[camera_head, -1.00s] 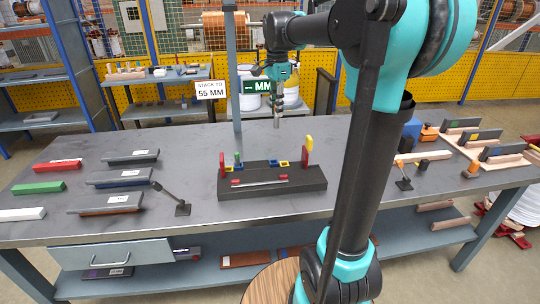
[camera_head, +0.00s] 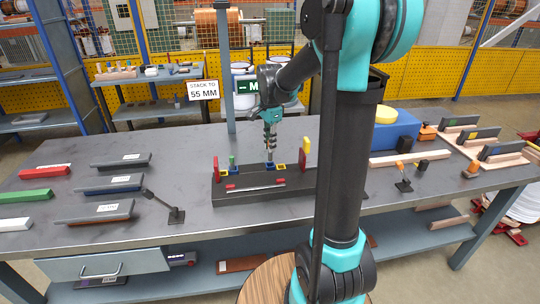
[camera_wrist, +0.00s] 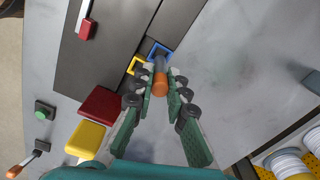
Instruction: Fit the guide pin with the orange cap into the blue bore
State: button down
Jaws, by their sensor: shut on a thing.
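My gripper (camera_wrist: 160,82) is shut around the guide pin with the orange cap (camera_wrist: 161,86). The cap faces the wrist camera and the grey shaft points away from it toward the blue bore (camera_wrist: 157,50). In the head view my gripper (camera_head: 270,147) is above the right half of the dark fixture block (camera_head: 222,192), over the blue bore (camera_head: 271,165). The pin's lower end appears at the bore, but I cannot tell whether it is inside. A yellow-rimmed bore (camera_wrist: 135,65) sits right beside the blue one.
A red and yellow post (camera_head: 306,155) rises at the fixture's right end and a red post (camera_head: 216,169) at its left. A green pin (camera_head: 232,160) stands on the left half. A red-ended bar (camera_head: 255,188) lies in front. Bench left of the fixture holds bars and a stand (camera_head: 173,214).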

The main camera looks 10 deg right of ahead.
aim_at(270, 160)
jog(key=shift+f, duration=2.45)
jog(key=shift+f, duration=0.1)
jog(key=c, duration=1.5)
grip_release()
notch_tip(270, 160, up, 12)
jog(key=shift+r, duration=0.15)
